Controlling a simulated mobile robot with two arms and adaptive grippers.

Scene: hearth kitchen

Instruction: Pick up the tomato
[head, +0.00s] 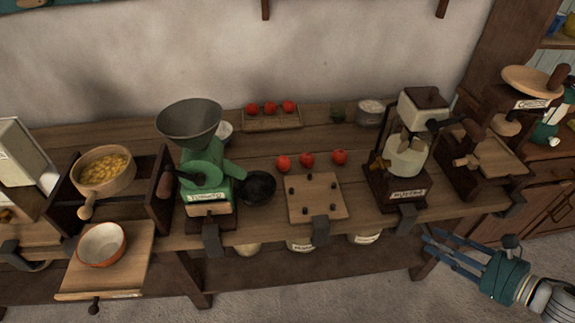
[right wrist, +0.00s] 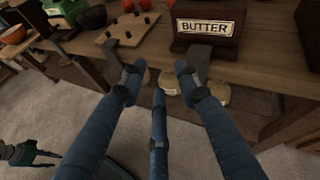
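Three red tomatoes lie loose in a row on the wooden counter: a left tomato (head: 283,163), a middle tomato (head: 307,159) and a right tomato (head: 340,157). Three more tomatoes (head: 270,108) sit on a small rack (head: 272,123) at the back by the wall. My right gripper (head: 430,248) is in front of the counter at lower right, well apart from every tomato. Its blue fingers are spread and empty, as the right wrist view (right wrist: 158,85) also shows. A small dark hand at that view's lower left looks like my left gripper (right wrist: 28,153); its state is unclear.
A pegged wooden board (head: 316,197) lies before the loose tomatoes. A green grinder (head: 207,185) and black pan (head: 258,187) stand left, a labelled dark-based machine (head: 405,165) right. Dark clamps (head: 320,231) stick out at the counter's front edge.

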